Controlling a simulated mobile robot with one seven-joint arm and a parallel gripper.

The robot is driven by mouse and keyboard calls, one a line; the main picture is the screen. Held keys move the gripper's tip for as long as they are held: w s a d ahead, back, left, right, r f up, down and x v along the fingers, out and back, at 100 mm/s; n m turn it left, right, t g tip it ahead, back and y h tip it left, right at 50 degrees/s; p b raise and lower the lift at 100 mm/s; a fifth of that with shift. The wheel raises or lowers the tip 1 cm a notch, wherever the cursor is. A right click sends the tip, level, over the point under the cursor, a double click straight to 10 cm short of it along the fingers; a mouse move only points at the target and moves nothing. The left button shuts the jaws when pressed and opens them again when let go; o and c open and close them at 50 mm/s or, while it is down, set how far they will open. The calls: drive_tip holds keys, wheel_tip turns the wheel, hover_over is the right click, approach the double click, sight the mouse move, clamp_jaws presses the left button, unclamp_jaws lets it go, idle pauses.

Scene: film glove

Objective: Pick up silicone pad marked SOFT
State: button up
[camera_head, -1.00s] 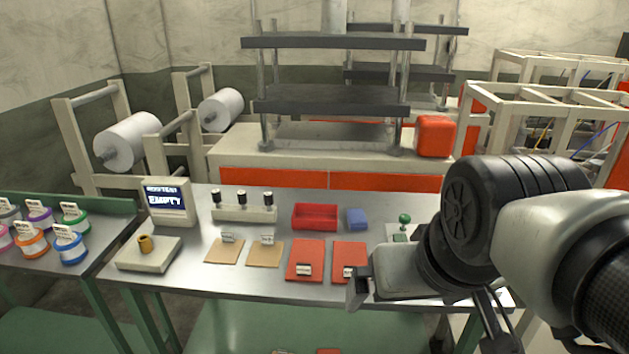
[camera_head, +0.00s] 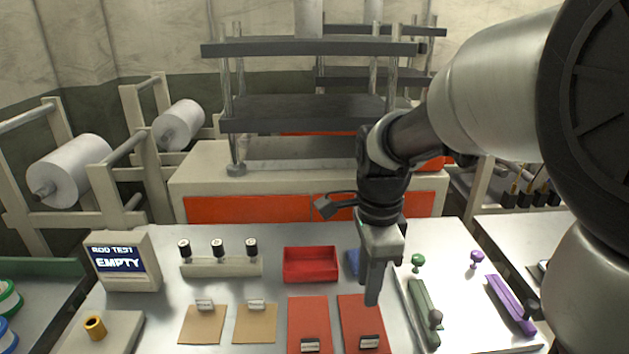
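Two flat red pads lie side by side near the front of the steel table: a left red pad (camera_head: 307,317) and a right red pad (camera_head: 359,315). Each carries a small label tag at its front end. The lettering is too small to read, so I cannot tell which is marked SOFT. My gripper (camera_head: 372,298) points down, with its fingertips in front of the back part of the right red pad in the picture. It appears to be above the pad; contact is not clear. Its fingers overlap from this side, so their opening is hidden.
Two tan sheets (camera_head: 202,326) (camera_head: 255,325) with tags lie left of the pads. A red tray (camera_head: 310,264) and a partly hidden blue block (camera_head: 353,262) stand behind. A green tool (camera_head: 424,312) and a purple tool (camera_head: 511,304) lie right. A screen (camera_head: 121,262) reads EMPTY.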

drive_tip(key=b, duration=0.2)
hover_over(364, 336)
drive_tip(key=f, duration=1.1)
drive_tip(key=shift+s+a+f, duration=0.25)
drive_tip(key=shift+a+f, duration=0.05)
drive_tip(key=shift+a, duration=0.05)
drive_tip(key=shift+w+d+f+b, duration=0.1)
drive_tip(key=shift+d+f+b, duration=0.15)
drive_tip(key=shift+f, duration=1.3)
drive_tip(key=shift+w+d+f+b, duration=0.1)
drive_tip(key=shift+f+b, duration=0.1)
drive_tip(key=shift+f, duration=1.3)
clamp_jaws()
